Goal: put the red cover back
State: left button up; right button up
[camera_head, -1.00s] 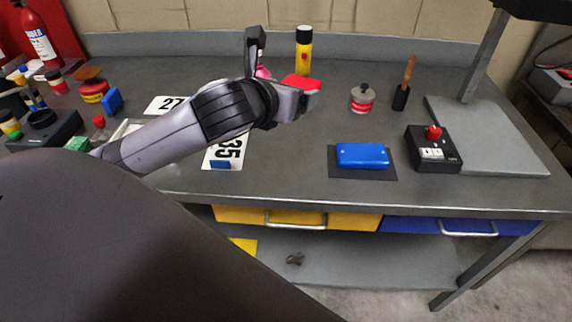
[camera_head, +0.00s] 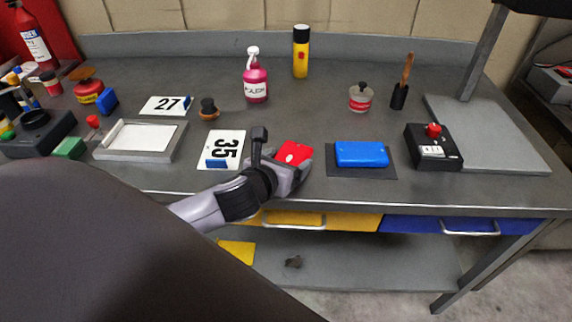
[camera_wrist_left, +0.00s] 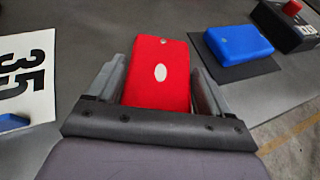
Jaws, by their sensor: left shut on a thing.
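The red cover (camera_head: 294,152) is a flat red block with a white oval on its face. It also shows in the wrist view (camera_wrist_left: 157,75). My left gripper (camera_head: 288,166) is shut on it, with one finger along each side in the wrist view. The cover is low near the table's front edge, left of the blue block; I cannot tell if it touches the table. The blue block (camera_head: 362,154) rests on a dark mat (camera_head: 345,173). My right gripper is not in view.
A white card marked 35 (camera_head: 229,143) lies left of the gripper. A pink bottle (camera_head: 256,85), a yellow can (camera_head: 301,55) and a small jar (camera_head: 360,98) stand behind. A control box with a red button (camera_head: 434,148) is at right. The table between the cover and jar is clear.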

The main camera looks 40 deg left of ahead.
pick_arm(q)
jog(key=shift+f, duration=0.25)
jog(key=shift+f, duration=0.1)
jog(key=o, duration=1.1)
jog(key=v, duration=1.2)
